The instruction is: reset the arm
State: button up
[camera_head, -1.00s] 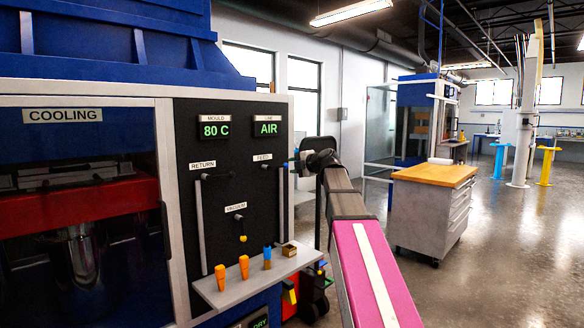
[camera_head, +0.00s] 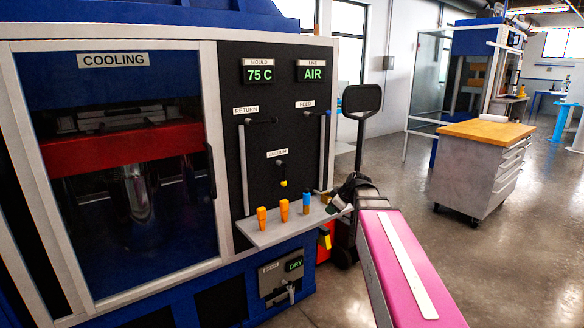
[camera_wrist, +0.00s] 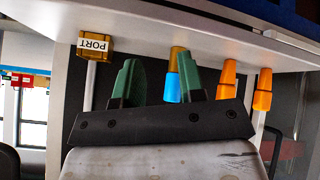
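My gripper (camera_head: 340,203) is at the right end of the press's small shelf (camera_head: 262,236). In the wrist view, which looks upside down, its two green fingers (camera_wrist: 158,62) are spread apart with nothing clearly held between them. A blue plug with a yellow end (camera_wrist: 172,86) shows in the gap, closer to the right finger; I cannot tell whether it touches. The blue plug (camera_head: 306,203) stands on the shelf in the head view. Two orange plugs (camera_head: 262,218) stand left of it. A brass block labelled PORT (camera_wrist: 96,46) is at the shelf's other side in the wrist view.
The black panel (camera_head: 270,130) carries RETURN, FEED and VACUUM fittings and reads 75 C and AIR. The press window (camera_head: 130,215) is labelled COOLING. A drain box reading DRY (camera_head: 283,275) is below. A wood-topped cabinet (camera_head: 487,131) stands right; floor between is clear.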

jog(key=s+d+f+m+g+h, duration=0.3)
jog(key=s+f+m+g, duration=0.3)
jog(key=s+f+m, duration=0.6)
jog(key=s+f+h, duration=0.1)
jog(key=s+f, duration=0.7)
jog(key=f, duration=0.1)
jog(key=shift+f+h, duration=0.15)
jog(key=shift+h, duration=0.25)
